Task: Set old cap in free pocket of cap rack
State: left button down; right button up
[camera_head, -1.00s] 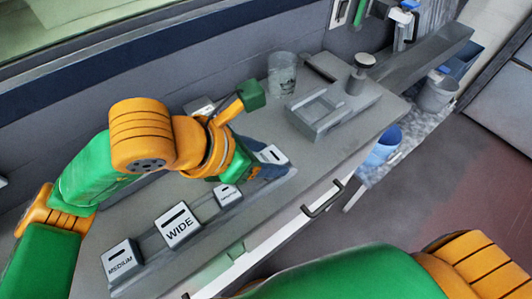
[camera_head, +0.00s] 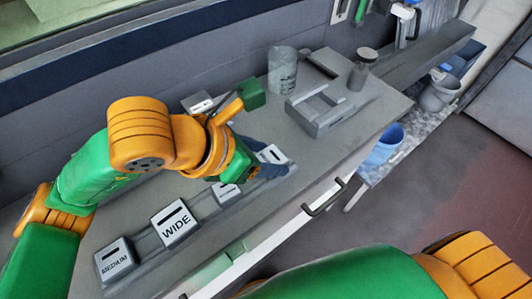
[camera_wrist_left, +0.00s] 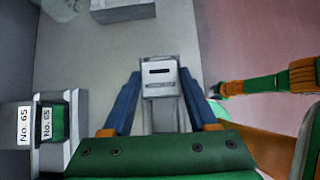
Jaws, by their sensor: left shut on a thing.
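The light grey cap rack (camera_head: 204,215) runs along the bench's front edge. A cap marked MEDIUM (camera_head: 116,259), a cap marked WIDE (camera_head: 174,224) and a partly hidden cap (camera_head: 227,193) sit along it. My left gripper (camera_head: 270,172) is over the rack's far right end, shut on another slotted cap (camera_head: 270,154). In the left wrist view this held cap (camera_wrist_left: 159,78) lies between the blue fingers, in line with a grey strip. Its small label is unreadable, and whether it touches the rack is unclear. My right gripper does not show clearly.
Boxes labelled No. 65 (camera_wrist_left: 37,128) stand at left in the wrist view. A drawer handle (camera_head: 325,198) juts from the bench front.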

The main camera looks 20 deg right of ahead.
pick_arm(q)
jog(key=shift+f, duration=0.1)
jog(key=shift+c, duration=0.5)
grip_release()
